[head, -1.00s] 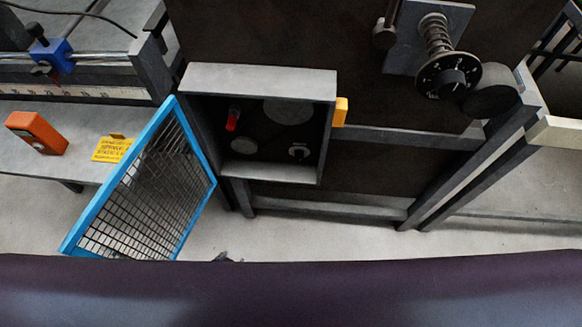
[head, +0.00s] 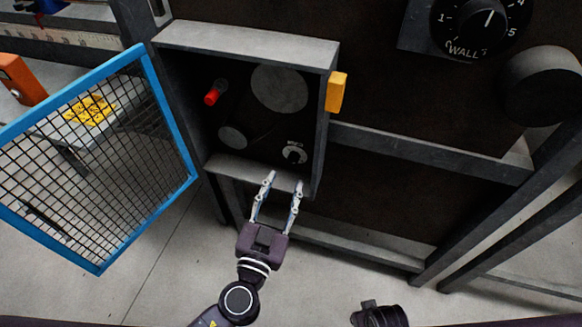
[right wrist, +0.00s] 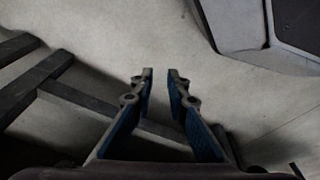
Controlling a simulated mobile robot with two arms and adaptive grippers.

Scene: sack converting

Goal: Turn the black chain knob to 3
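A small dark knob with a pale scale (head: 293,153) sits low on the right inside the open grey box in the head view. I take it for the chain knob; its label and setting are too small to read. My left gripper (head: 284,181) is open and empty, its fingertips at the box's lower front edge, just below the knob and apart from it. My right gripper (right wrist: 160,74) is open and empty over bare floor in the right wrist view, its fingers a small gap apart.
The grey box (head: 245,38) also holds a red handle (head: 215,92) and pale discs (head: 279,88). Its blue-framed mesh door (head: 171,120) stands open at left. A yellow block (head: 337,92) is on its right side. A large black WALL dial (head: 478,28) is at upper right.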

